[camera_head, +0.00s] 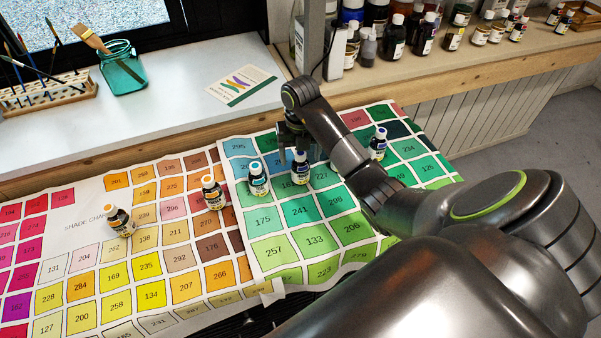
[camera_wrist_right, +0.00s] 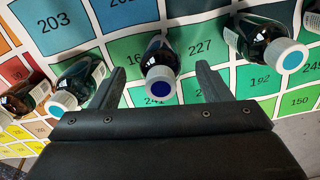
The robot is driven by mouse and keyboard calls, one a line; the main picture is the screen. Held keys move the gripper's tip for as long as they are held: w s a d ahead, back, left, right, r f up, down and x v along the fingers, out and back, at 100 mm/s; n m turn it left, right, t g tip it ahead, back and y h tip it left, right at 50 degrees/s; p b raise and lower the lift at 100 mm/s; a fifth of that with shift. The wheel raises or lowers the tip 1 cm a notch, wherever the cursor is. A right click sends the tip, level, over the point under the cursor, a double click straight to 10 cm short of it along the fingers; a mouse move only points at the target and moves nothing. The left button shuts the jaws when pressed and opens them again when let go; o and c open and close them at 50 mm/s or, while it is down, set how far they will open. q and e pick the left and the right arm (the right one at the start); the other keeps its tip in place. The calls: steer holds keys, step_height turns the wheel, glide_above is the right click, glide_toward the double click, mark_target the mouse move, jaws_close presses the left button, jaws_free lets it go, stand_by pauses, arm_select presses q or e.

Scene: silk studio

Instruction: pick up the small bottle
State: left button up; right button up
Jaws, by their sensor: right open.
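Several small dark bottles with white caps stand on the shade chart (camera_head: 357,246). One small bottle with a blue-topped cap (camera_head: 299,167) stands on the teal squares just below my right gripper (camera_head: 291,144). In the right wrist view this bottle (camera_wrist_right: 160,66) shows between the two open fingers, with a gap on each side. The fingers hold nothing. Other small bottles stand to its left (camera_head: 258,180), farther left (camera_head: 212,192), at the far left (camera_head: 119,222) and to its right, beside my arm (camera_head: 378,143). My left gripper is out of view.
A glass jar with a brush (camera_head: 122,70), a brush rack (camera_head: 45,95) and a card (camera_head: 243,84) are on the white sill. Larger bottles (camera_head: 394,38) line the wooden shelf at the back. A grey post (camera_head: 312,40) rises behind my right gripper.

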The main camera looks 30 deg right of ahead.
steer(key=shift+f, duration=0.75)
steer(key=c, duration=1.4)
steer(key=shift+r, duration=0.1)
